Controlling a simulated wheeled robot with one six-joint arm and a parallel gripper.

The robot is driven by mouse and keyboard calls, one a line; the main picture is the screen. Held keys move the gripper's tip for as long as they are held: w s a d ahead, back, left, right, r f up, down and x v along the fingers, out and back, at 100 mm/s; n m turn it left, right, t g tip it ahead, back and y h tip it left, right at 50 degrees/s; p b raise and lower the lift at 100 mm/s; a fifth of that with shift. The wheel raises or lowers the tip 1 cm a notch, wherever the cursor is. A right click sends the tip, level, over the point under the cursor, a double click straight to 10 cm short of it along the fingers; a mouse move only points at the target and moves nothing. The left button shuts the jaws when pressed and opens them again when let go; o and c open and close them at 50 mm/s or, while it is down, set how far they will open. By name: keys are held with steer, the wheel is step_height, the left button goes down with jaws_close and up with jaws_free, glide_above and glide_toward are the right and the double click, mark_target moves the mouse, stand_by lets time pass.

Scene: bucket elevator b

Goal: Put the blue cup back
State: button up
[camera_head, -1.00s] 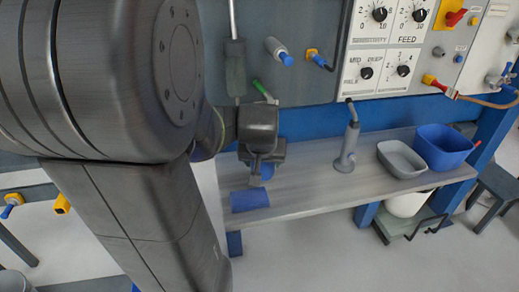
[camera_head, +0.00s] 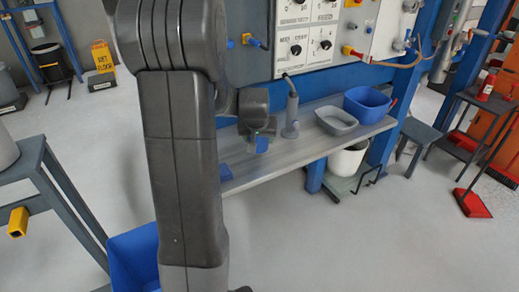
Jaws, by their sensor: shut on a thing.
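My gripper (camera_head: 260,132) is over the grey shelf (camera_head: 290,153) below the control panel. It is shut on a small blue thing (camera_head: 262,145), which looks like the blue cup; only its lower part shows beneath the jaws. I cannot tell whether it touches the shelf. A flat-looking blue piece (camera_head: 226,172) lies at the shelf's left end, partly hidden by my arm.
A grey tap-like stand (camera_head: 291,115), a grey basin (camera_head: 337,121) and a blue tub (camera_head: 367,105) stand right of my gripper. A white bucket (camera_head: 347,162) is below. A dark stool (camera_head: 418,138) stands right.

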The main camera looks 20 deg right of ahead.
mark_target(258, 146)
steer(key=shift+f, duration=1.95)
steer(key=shift+f+b, duration=0.2)
steer(key=shift+b, duration=0.1)
steer(key=o, duration=1.1)
steer(key=shift+c, duration=0.2)
steer(key=shift+r, duration=0.2)
steer(key=shift+s+a+r, duration=0.1)
steer(key=shift+r, duration=0.15)
steer(key=p+v, duration=0.1)
steer(key=v, duration=1)
steer(key=shift+s+r, duration=0.15)
steer(key=shift+r, duration=0.1)
